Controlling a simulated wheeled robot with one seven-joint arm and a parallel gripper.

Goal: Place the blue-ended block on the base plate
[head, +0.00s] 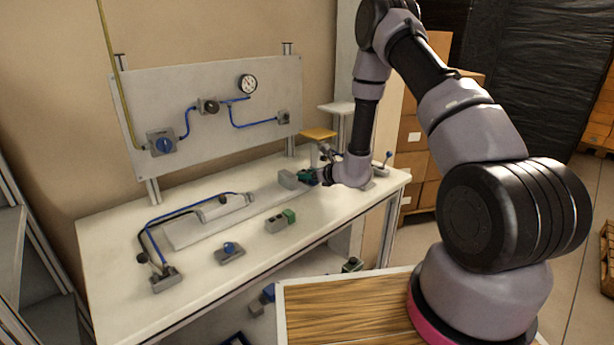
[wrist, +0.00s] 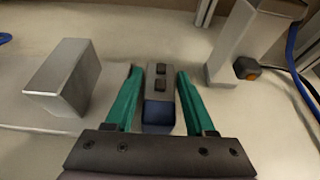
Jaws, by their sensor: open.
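The blue-ended block (wrist: 159,92) is a dark grey block with two black studs on top and a blue end facing my wrist. My gripper (wrist: 159,73) has green fingers, one on each side of the block, with a narrow gap visible at both sides. In the head view my gripper (head: 309,177) is low at the bench's right part, and I cannot make out the block there. The base plate (head: 185,237) is a long flat grey strip on the bench. A plain grey block (head: 288,180) stands at its right end, left of my fingers; it also shows in the wrist view (wrist: 68,78).
A green-ended block (head: 281,221) and a blue-knobbed unit (head: 230,252) sit on the front of the white bench (head: 110,240). A grey cylinder (head: 224,207) lies along the plate. A grey post (wrist: 233,45) stands right of my fingers. The gauge panel (head: 215,95) rises behind.

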